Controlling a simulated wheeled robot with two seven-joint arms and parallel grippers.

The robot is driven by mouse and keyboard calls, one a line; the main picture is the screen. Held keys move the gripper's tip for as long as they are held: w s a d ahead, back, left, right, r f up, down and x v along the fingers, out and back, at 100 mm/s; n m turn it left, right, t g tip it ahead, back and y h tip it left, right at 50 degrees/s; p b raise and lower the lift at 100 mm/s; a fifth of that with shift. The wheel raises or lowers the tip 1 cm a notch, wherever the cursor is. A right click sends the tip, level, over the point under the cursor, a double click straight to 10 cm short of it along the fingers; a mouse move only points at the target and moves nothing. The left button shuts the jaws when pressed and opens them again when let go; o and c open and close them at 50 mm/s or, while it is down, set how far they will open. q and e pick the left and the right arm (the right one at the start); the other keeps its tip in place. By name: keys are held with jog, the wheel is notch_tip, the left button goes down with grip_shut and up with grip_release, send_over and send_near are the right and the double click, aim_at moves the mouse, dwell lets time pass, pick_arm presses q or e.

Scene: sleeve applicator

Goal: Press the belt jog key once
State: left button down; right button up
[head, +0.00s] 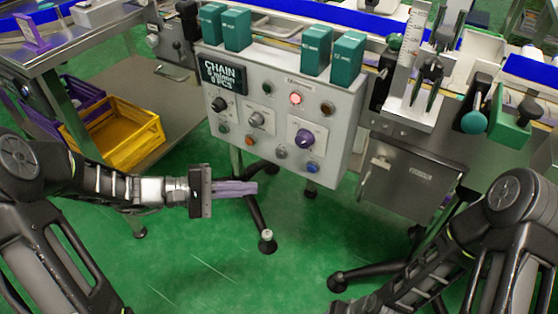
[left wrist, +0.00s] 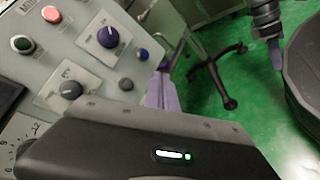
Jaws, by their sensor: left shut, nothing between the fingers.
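The grey control panel (head: 285,115) stands ahead, with several round buttons and knobs; their labels are too small to read, so I cannot tell which is the belt jog key. Its lower row holds a green button (head: 224,128), a red button (head: 249,140), a grey button (head: 280,152) and a blue button (head: 312,167). My left gripper (head: 254,187) is shut and empty, its purple fingers below the panel's lower edge and apart from the buttons. The left wrist view shows its fingers (left wrist: 160,90) beside the blue button (left wrist: 143,54). My right gripper (left wrist: 275,55) shows only in part there.
A lit red lamp (head: 295,98) and a purple knob (head: 304,138) are on the panel. Teal boxes (head: 237,30) stand on top. A yellow crate (head: 117,132) sits on the lower shelf at left. A grey cabinet (head: 410,180) stands at right. Green floor is open below.

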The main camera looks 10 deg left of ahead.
aim_at(280, 155)
pick_arm(q)
jog(key=shift+w+d, duration=0.1)
jog(key=w+d, duration=0.3)
jog(key=w, duration=0.5)
jog(key=shift+b, duration=0.4)
jog(key=shift+w+d+f, duration=0.1)
jog(key=shift+d, duration=0.05)
dwell(1.8)
jog(key=shift+w+d, duration=0.1)
jog(key=shift+w, duration=0.15)
jog(key=shift+w+d+b, duration=0.15)
jog(key=shift+w+b, duration=0.15)
jog(key=shift+w, duration=0.1)
dwell(0.7)
jog(key=shift+s, duration=0.1)
jog(key=shift+s+a, duration=0.3)
jog(key=shift+s, duration=0.4)
jog(key=shift+s, duration=0.1)
